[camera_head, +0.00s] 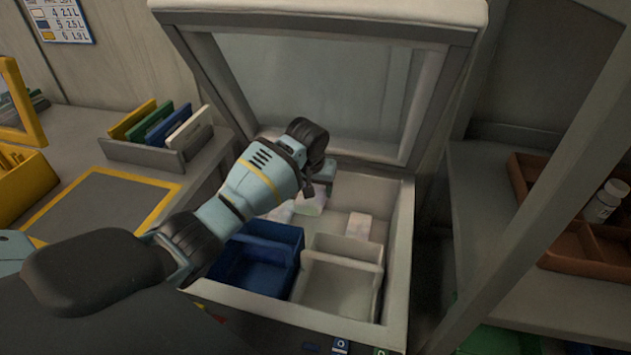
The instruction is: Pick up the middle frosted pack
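Several pale frosted packs lie on the floor of an open chest (398,255), behind its bins. The middle frosted pack (311,204) is below my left gripper (323,178). Another frosted pack (359,226) lies to its right, and a third frosted pack (281,212) shows partly at the left beside my arm. My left arm reaches in from the left, over the chest. The gripper's fingers are small and partly hidden by the wrist, so I cannot tell their opening or whether they touch the pack. My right gripper is out of view.
A blue bin (256,265) and a white bin (338,281) fill the chest's front. The raised glass lid (315,85) stands behind. A left bench (100,135) holds colored dividers (160,127). A grey post (545,200) and a brown tray (585,250) are right.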

